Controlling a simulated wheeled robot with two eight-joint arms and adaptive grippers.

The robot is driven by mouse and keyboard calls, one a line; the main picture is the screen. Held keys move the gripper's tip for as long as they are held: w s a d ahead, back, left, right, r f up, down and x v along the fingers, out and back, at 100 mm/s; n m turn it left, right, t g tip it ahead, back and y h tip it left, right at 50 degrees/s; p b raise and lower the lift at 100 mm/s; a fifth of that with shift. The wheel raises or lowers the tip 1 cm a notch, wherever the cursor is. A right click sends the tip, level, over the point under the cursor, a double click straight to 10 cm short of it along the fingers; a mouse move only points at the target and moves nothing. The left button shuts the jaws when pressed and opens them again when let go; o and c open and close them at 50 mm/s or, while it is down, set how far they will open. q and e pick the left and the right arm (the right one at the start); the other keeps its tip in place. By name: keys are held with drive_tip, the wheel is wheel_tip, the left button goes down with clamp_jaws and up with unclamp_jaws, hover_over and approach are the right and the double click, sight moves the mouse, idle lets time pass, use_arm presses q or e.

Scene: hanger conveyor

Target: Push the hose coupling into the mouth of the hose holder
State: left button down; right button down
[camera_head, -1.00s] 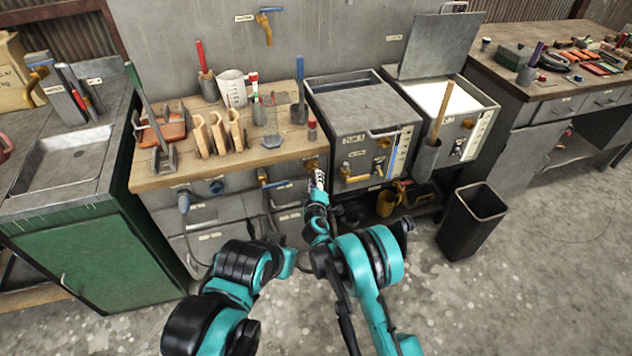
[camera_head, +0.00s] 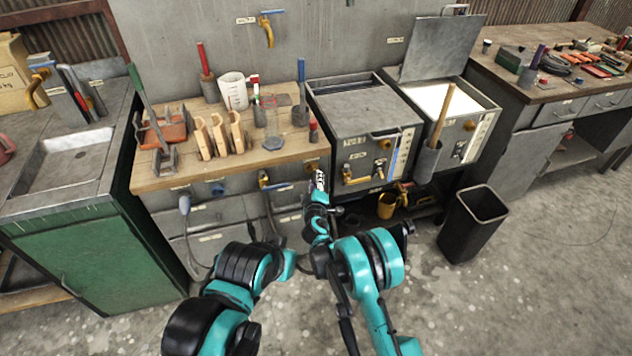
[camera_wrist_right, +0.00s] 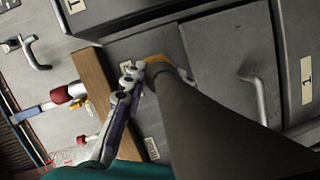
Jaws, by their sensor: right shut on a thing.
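My right gripper (camera_head: 320,182) is at the bench front, just below the worktop edge, and its fingers are small in the head view. In the right wrist view, the gripper fingers (camera_wrist_right: 125,100) are closed beside a thick dark grey hose-like tube (camera_wrist_right: 225,125). A brass-coloured piece, apparently the hose coupling (camera_wrist_right: 183,73), shows at the tube's far end. A brass fitting on the bench front (camera_head: 311,167), possibly the hose holder, is close above the fingertips. I cannot tell whether coupling and holder touch, and the mouth is not clearly visible. My left gripper is not in view.
The wooden worktop (camera_head: 180,178) holds a jug, wooden blocks and tools. A yellow-handled valve (camera_head: 264,181) and a hanging grey hose coupling (camera_head: 185,204) are left of the gripper. A grey cabinet (camera_head: 365,145) stands close on the right. A black bin (camera_head: 472,225) stands on the floor.

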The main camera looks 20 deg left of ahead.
drive_tip(key=shift+w+a, duration=0.3)
drive_tip(key=shift+w, duration=0.15)
idle(0.3)
drive_tip(key=c, duration=1.4)
unclamp_jaws()
drive_tip(key=o, duration=0.5)
drive_tip(key=shift+o, duration=0.2)
drive_tip(key=shift+s, duration=0.1)
drive_tip(key=v, duration=1.1)
drive_tip(key=shift+s, duration=0.35)
drive_tip(key=shift+d+r, duration=0.15)
